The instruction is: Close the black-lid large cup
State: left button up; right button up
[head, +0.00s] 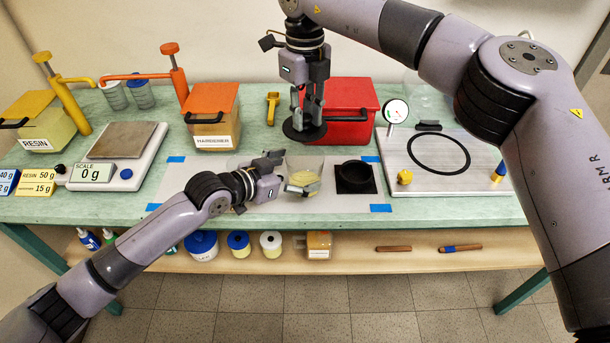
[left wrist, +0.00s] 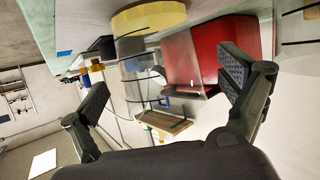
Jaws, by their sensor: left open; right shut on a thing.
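The large cup (head: 305,174) is clear with a yellow layer at its bottom and stands on the pale mat in the head view. Its yellow layer (left wrist: 150,16) also shows at the top of the left wrist view, which is turned over. The cup's top looks uncovered. A round black lid (head: 303,131) hangs flat above and behind the cup, gripped from above by my right gripper (head: 309,112). My left gripper (head: 286,174) is open at the cup's left side, with its lower finger in front of part of the cup. I cannot tell whether it touches.
A black square mould (head: 341,181) lies just right of the cup. The red box (head: 352,128) and hardener box (head: 211,133) stand behind. A scale (head: 98,174) is at left, and a plate (head: 406,173) with a black ring and dial gauge (head: 396,112) at right.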

aim_at(316, 166)
pick_arm(q)
jog(key=shift+x, duration=1.5)
jog(key=shift+c, duration=0.5)
jog(key=c, duration=1.7)
pick_arm(e)
jog(key=shift+f, duration=2.45)
